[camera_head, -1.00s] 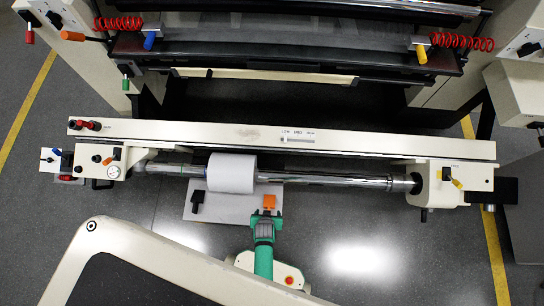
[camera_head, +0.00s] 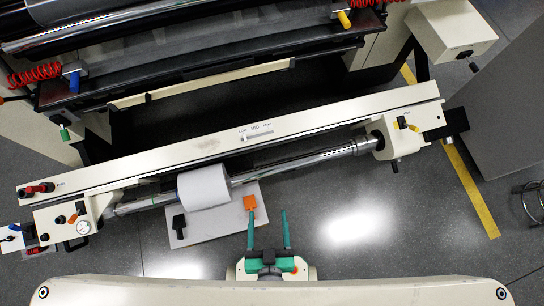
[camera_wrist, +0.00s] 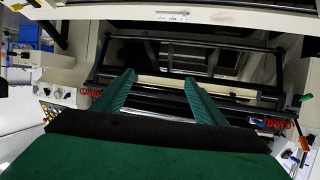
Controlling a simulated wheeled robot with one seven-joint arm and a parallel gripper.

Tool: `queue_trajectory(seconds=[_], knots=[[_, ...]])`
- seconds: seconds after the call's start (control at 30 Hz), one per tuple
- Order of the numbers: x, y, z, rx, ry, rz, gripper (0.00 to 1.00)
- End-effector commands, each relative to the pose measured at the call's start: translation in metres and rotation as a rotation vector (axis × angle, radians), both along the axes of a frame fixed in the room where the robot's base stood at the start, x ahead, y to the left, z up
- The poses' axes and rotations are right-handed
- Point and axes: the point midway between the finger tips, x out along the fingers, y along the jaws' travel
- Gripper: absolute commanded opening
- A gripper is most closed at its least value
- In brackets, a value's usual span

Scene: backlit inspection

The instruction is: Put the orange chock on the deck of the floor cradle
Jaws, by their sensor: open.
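The orange chock (camera_head: 250,203) sits near the right edge of the floor cradle's pale deck (camera_head: 218,226). A white roll (camera_head: 204,187) on the steel shaft lies over the deck's far side, and a black chock (camera_head: 179,222) is at the deck's left. My gripper (camera_head: 268,212) is open and empty, its two green fingers apart, to the right of the orange chock. In the wrist view my green fingers (camera_wrist: 152,83) are spread with nothing between them; the chock is not in that view.
A long cream beam (camera_head: 215,145) with a metal shaft (camera_head: 300,159) spans the space beyond the deck. A large machine with rollers (camera_head: 180,70) stands behind it. Open grey floor (camera_head: 390,235) lies to the right of my gripper, with a yellow line (camera_head: 472,193).

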Motion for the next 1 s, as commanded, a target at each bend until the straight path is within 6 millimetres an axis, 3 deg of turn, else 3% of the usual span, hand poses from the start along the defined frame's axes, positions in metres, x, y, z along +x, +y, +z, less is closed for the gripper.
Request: queue_trajectory(seconds=[0.03,0.1,0.27,0.9,1.0], knots=[[-0.004,-0.005,0.026,-0.001,-0.034,-0.016,0.65],[-0.005,-0.008,0.055,-0.004,-0.078,-0.030,0.65],[-0.007,-0.012,0.091,-0.008,-0.132,-0.047,0.65],[-0.007,-0.012,0.094,-0.008,-0.137,-0.047,0.65],[-0.007,-0.012,0.093,-0.008,-0.137,-0.047,0.44]])
